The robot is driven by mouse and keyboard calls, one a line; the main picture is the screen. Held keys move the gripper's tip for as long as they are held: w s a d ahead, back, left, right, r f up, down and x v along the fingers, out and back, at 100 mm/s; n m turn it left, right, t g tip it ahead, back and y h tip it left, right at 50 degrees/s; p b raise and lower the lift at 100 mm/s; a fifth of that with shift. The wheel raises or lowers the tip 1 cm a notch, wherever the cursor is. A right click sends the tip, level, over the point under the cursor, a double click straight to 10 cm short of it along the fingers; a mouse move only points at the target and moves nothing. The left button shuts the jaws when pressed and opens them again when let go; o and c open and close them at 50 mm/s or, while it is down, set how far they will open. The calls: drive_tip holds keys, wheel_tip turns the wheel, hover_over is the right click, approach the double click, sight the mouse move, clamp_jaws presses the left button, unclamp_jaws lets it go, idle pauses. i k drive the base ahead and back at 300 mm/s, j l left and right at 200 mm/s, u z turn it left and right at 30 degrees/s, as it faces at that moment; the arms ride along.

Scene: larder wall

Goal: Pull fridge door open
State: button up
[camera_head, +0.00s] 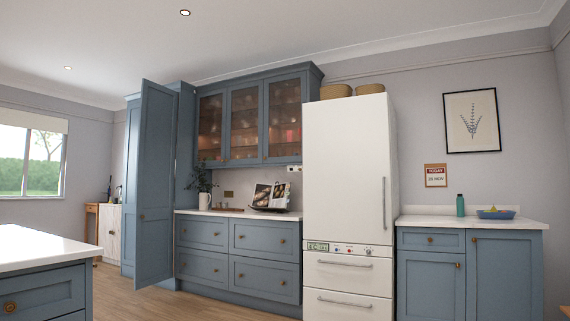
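The fridge (343,170) is a tall white unit right of centre in the head view. Its upper door is shut and has a long vertical metal handle (384,210) near the right edge. Below the door is a control strip (343,249) with a small display and knobs. Two drawers with horizontal handles (344,263) sit under the strip, both shut. My gripper is not in view, so its state and distance from the handle do not show.
A tall blue cupboard door (156,185) stands open at left. A white-topped island (40,247) fills the lower left corner. Blue base cabinets (470,275) adjoin the fridge on the right, with a green bottle (460,205) on top. Wooden floor (190,303) in front looks clear.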

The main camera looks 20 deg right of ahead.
sight(347, 198)
drive_tip(key=i+l+z, duration=0.25)
drive_tip(key=i, duration=0.15)
drive_tip(key=i+z, duration=0.25)
drive_tip(key=i, duration=0.2)
drive_tip(key=i+z, duration=0.15)
drive_tip(key=i, duration=2.2)
